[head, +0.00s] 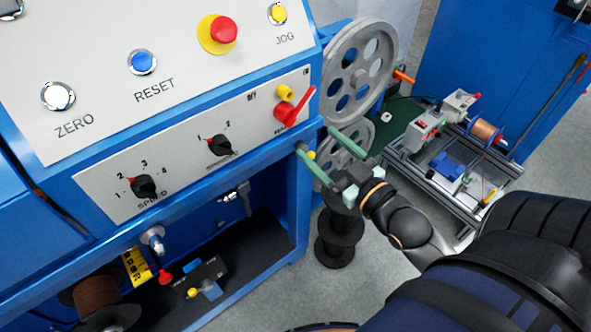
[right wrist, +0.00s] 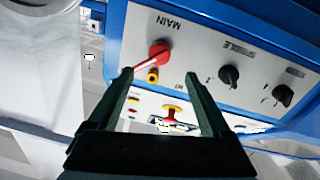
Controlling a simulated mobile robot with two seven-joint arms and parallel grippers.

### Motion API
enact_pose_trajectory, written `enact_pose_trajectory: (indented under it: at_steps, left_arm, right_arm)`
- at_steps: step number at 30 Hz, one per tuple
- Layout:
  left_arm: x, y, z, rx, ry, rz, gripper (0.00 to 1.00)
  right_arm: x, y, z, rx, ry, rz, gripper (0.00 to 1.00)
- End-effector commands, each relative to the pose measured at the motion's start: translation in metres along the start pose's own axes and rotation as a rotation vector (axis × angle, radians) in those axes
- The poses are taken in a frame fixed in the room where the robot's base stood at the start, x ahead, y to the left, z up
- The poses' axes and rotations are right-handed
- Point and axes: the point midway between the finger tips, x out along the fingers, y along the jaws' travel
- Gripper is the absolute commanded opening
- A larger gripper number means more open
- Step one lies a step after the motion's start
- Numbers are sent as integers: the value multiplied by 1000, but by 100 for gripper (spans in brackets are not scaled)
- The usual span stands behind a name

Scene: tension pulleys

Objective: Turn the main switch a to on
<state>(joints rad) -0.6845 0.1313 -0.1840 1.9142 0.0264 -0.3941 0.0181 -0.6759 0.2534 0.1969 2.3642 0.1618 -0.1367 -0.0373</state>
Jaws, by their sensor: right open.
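The main switch (head: 285,110) is a red rotary knob with a long red handle at the right end of the lower panel strip, beside a MAIN label. In the head view its handle points up and right. In the right wrist view the main switch (right wrist: 158,53) is upside down, its handle pointing down-left toward the left fingertip. My right gripper (head: 314,139) is open and empty, just right of and below the switch. In the right wrist view the gripper (right wrist: 157,73) has its fingertips apart near the switch; contact cannot be told. My left gripper is out of view.
Black SPINDLE (head: 219,145) and SPEED (head: 145,187) knobs are to the left. A red emergency button (head: 222,29) is above. Grey pulleys (head: 357,73) stand right of the panel, near my gripper.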

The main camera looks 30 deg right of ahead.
Motion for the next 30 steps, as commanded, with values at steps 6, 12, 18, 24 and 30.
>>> enact_pose_trajectory:
  at_steps: [6, 12, 18, 24, 30]
  left_arm:
    - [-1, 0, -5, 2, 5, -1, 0]
    - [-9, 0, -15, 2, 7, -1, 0]
    - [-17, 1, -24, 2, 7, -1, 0]
    - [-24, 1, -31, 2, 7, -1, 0]
    - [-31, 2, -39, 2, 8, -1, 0]
  right_arm:
    - [-26, -3, 6, 12, -27, -4, 83]
    - [-25, -21, 42, 54, -148, -29, 83]
    - [-29, -44, 75, 89, -261, -61, 83]
    - [-38, -70, 105, 118, -373, -99, 83]
    - [-50, -98, 131, 143, -478, -142, 83]
